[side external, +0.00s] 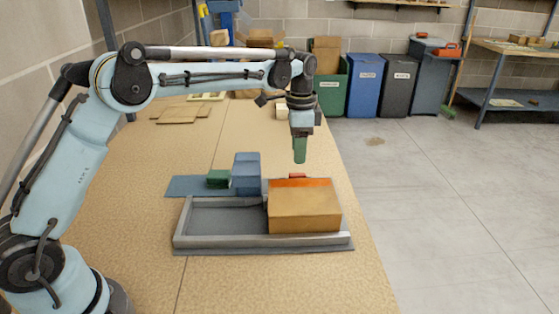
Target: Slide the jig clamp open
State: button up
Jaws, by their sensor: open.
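A grey jig frame (190,240) with a raised rim lies on the tan bench. A wooden block (305,210) with an orange strip along its top back edge sits in its right half; the left half is empty. A small red piece (297,176) shows just behind the block, mostly hidden by it. A blue block (246,174) and a green block (219,179) stand on a flat blue plate (185,186) behind the frame. I cannot tell for sure which piece is the clamp. My gripper (299,160) is open and empty, pointing down above the red piece, apart from it.
Flat wooden boards (180,114) and a small pale block (282,112) lie farther back on the bench (130,220). Green, blue and dark bins (397,82) stand on the floor beyond. The bench's right edge is close to the frame. Bench left of the frame is clear.

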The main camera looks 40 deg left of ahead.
aim_at(298, 174)
notch_tip(298, 174, down, 8)
dwell(0.4)
grip_shut()
